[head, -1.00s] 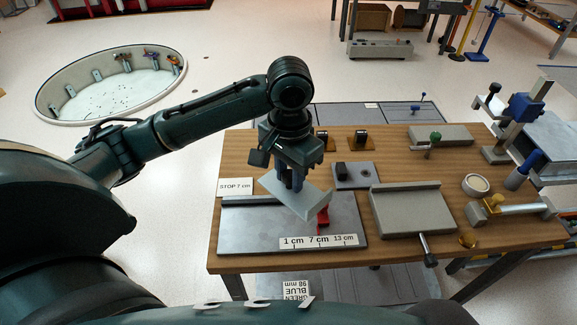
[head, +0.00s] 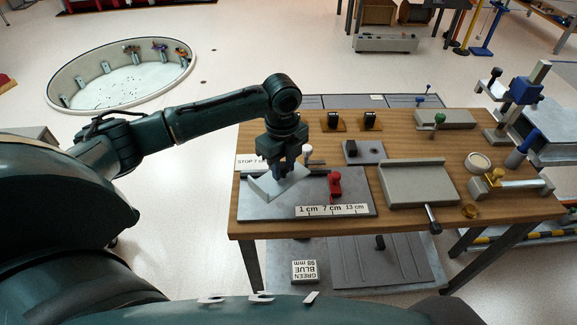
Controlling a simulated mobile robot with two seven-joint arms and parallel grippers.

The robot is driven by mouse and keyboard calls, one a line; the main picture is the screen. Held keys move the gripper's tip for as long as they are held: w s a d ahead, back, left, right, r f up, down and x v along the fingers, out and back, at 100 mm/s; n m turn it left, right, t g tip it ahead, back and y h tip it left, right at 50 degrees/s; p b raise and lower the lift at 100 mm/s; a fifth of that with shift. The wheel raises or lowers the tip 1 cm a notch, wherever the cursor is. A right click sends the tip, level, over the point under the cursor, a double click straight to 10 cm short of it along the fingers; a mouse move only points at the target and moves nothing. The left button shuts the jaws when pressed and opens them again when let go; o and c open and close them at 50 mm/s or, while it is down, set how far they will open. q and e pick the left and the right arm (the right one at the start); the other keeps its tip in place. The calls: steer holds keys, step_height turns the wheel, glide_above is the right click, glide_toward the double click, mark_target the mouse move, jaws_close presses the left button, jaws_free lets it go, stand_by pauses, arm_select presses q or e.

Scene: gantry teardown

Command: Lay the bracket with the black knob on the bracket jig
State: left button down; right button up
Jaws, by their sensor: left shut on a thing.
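My left gripper (head: 284,165) points down and is shut on a pale grey angled piece (head: 277,187). It holds the piece over the left part of a flat grey plate (head: 340,208) with a red stop (head: 334,186) and a white scale strip marked 1, 7 and 13 cm. I cannot tell whether the piece touches the plate. No black knob shows on the held piece; the gripper hides its top. A small grey plate with a black block (head: 351,148) lies behind. I cannot tell for sure which fixture is the bracket jig. My right gripper is out of view.
A larger grey ledged plate with a handle (head: 420,186) lies to the right, a grey block with a green knob (head: 440,121) behind it. A white-topped post (head: 308,151) stands close beside my gripper. Two tan stands with black parts (head: 334,121) are at the back.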

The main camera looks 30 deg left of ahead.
mark_target(273, 179)
arm_select(q)
steer(key=shift+w+a+f+m, duration=0.35)
steer(key=shift+a+f+m, duration=0.45)
steer(key=shift+m, duration=0.55)
steer(key=shift+w+a+f+m, duration=0.3)
steer(key=shift+a+f+m, duration=0.35)
steer(key=shift+f+m, duration=0.5)
steer(key=shift+w+a+f+m, duration=0.35)
steer(key=shift+a+f+m, duration=0.35)
steer(key=shift+m, duration=0.8)
step_height(273, 179, down, 2)
steer(key=shift+f+b, duration=0.15)
steer(key=shift+b, duration=0.95)
steer(key=shift+f, duration=0.65)
steer(key=shift+f, duration=0.3)
steer(key=c, duration=1)
jaws_free()
steer(key=shift+c, duration=0.2)
steer(key=shift+f, duration=0.1)
